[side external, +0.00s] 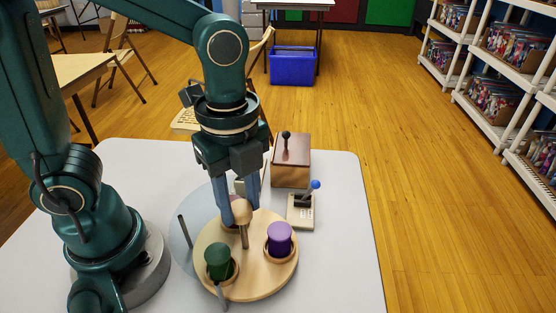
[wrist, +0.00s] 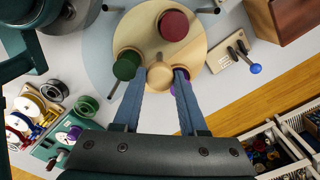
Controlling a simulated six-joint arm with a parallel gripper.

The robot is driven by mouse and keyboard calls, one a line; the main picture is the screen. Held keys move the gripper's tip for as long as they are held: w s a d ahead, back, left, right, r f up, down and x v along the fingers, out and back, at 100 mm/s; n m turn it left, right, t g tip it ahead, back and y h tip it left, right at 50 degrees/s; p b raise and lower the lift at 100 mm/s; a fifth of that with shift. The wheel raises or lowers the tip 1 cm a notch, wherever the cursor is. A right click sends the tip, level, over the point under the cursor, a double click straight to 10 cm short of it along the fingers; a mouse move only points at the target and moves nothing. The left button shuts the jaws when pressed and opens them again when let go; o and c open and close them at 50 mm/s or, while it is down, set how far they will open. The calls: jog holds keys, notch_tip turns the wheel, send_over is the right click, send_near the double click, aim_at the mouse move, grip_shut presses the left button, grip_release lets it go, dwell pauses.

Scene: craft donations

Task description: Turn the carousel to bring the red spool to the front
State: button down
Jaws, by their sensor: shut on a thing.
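The carousel is a round pale wooden disc (side external: 262,286) on the white table, also in the wrist view (wrist: 197,50). A round wooden knob (side external: 241,211) stands on a post near its middle. My gripper (side external: 245,200) is shut on this knob, with one finger on each side, as the wrist view (wrist: 158,76) shows. The red spool (wrist: 174,25) is across the disc from my gripper in the wrist view; in the side view it is mostly hidden behind the knob and a finger. The green spool (side external: 218,262) is at the near left, the purple spool (side external: 279,239) at the right.
A lever with a blue ball (side external: 315,184) stands right of the disc, and a brown box with a black knob (side external: 291,172) behind it. Thin grey posts (side external: 185,230) stand near the disc's edge. The table's right part is clear.

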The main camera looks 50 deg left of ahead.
jog(key=shift+m, duration=0.6)
dwell(0.5)
jog(key=shift+m, duration=8.9)
jog(key=shift+c, duration=2.2)
grip_release()
